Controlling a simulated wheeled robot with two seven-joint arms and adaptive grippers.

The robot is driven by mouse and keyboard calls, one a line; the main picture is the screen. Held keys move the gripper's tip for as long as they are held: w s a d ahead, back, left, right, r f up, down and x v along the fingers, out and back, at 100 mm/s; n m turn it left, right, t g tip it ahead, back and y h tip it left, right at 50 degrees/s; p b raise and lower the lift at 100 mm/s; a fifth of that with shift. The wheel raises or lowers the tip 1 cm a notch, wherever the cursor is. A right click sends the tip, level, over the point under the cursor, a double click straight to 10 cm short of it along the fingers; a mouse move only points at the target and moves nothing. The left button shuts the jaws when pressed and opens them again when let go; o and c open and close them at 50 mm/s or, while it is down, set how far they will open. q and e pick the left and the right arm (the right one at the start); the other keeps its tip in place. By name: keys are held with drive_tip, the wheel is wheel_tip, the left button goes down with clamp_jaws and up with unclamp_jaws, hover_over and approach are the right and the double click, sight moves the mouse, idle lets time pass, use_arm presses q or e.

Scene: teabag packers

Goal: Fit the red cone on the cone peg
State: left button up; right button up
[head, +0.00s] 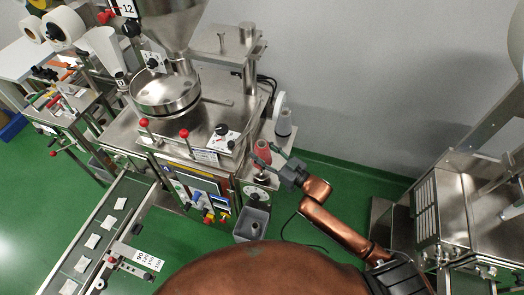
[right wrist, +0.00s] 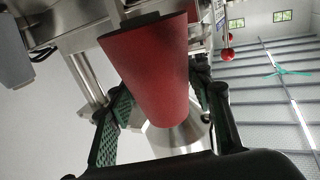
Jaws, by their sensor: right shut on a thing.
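The red cone (head: 263,152) is at the right side of the steel packing machine, above a small ledge. My right gripper (head: 273,160) comes in from the right and is shut on the cone. In the right wrist view the red cone (right wrist: 155,75) lies between the two green-padded fingers of my right gripper (right wrist: 165,118). A dark end of the cone shows at the top there. I cannot make out the cone peg, nor whether the cone touches it. My left gripper is not in view.
A grey cone (head: 284,122) stands just behind the red one. A grey open bin (head: 251,224) is below, at the machine's front right. A conveyor with white bags (head: 95,240) runs at lower left. Green floor is clear to the right, before another steel machine (head: 465,200).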

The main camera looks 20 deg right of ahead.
drive_tip(key=shift+p, duration=0.3)
drive_tip(key=shift+f+b, duration=2)
drive_tip(key=shift+f, duration=1.5)
drive_tip(key=o, duration=1.5)
drive_tip(key=shift+f, duration=0.1)
drive_tip(key=v, duration=1.2)
